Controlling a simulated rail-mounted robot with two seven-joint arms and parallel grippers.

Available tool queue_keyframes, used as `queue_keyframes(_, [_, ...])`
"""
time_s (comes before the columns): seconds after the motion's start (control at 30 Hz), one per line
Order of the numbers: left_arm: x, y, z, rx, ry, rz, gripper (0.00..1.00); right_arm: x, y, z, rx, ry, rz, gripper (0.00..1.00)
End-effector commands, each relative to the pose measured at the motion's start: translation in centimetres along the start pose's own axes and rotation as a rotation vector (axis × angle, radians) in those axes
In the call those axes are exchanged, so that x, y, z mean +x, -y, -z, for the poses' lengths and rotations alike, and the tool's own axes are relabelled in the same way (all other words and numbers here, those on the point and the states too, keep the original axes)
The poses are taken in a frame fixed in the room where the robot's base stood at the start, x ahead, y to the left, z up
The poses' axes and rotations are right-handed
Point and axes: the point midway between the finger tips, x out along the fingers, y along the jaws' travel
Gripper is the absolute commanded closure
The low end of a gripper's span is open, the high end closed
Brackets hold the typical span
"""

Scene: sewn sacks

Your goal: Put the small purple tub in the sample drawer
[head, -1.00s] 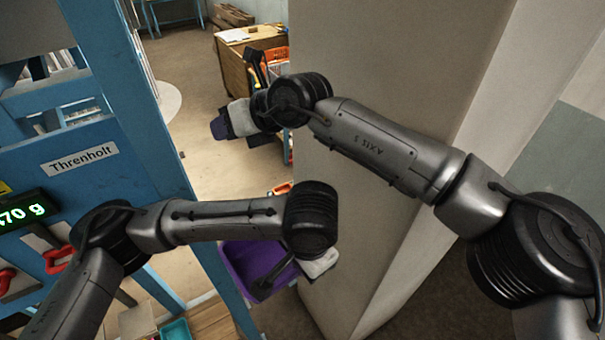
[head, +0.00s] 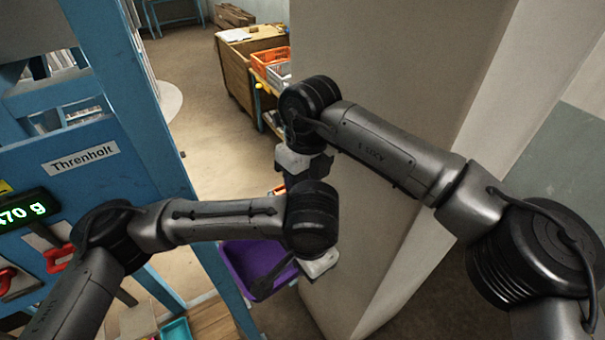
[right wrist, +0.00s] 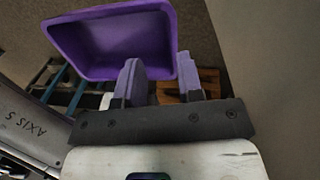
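The purple tub (head: 243,262) shows in the head view below my left wrist, with a dark bar crossing it. In the right wrist view the tub (right wrist: 112,42) is at the upper left, tilted with its inside showing, just past the fingers. My right gripper (right wrist: 160,72) is open, with nothing seen between its fingers; I cannot tell if one touches the tub. In the head view its fingers are hidden behind my left wrist. My left gripper's pale body (head: 320,264) is beside the tub; its fingers cannot be made out. I cannot pick out the sample drawer.
A blue frame (head: 150,100) labelled Threnholt stands at left, with a green weight display (head: 22,209) and red handles (head: 58,258). A teal tray (head: 175,329) is low down. A pale wall (head: 400,60) stands at right. A wooden bench (head: 235,75) with crates is behind.

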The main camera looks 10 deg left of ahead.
Motion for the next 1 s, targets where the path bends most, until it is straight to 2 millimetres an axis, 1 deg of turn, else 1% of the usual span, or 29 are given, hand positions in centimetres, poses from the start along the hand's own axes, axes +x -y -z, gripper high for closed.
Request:
queue_keyframes(0.1, [0.0, 0.0, 0.0, 0.0, 0.0, 0.0, 1.0, 2.1, 0.0, 0.0, 0.0, -0.002, -0.002, 0.66])
queue_keyframes(0.3, [0.0, 0.0, 0.0, 0.0, 0.0, 0.0, 1.0, 5.4, 0.0, 0.0, -0.001, -0.001, -0.002, 0.66])
queue_keyframes(0.5, [-0.1, 0.0, 0.0, 0.0, -0.001, 0.001, 1.0, 8.1, -0.1, 0.0, -0.001, 0.0, -0.002, 0.66])
queue_keyframes(0.7, [-0.1, 0.1, 0.1, -0.001, -0.004, 0.002, 1.0, 9.8, -0.1, 0.0, -0.001, -0.001, -0.001, 0.66])
queue_keyframes(1.0, [-0.1, 0.1, 0.1, -0.002, -0.004, 0.002, 1.0, 10.4, -0.1, 0.0, -0.001, 0.0, -0.001, 0.66])
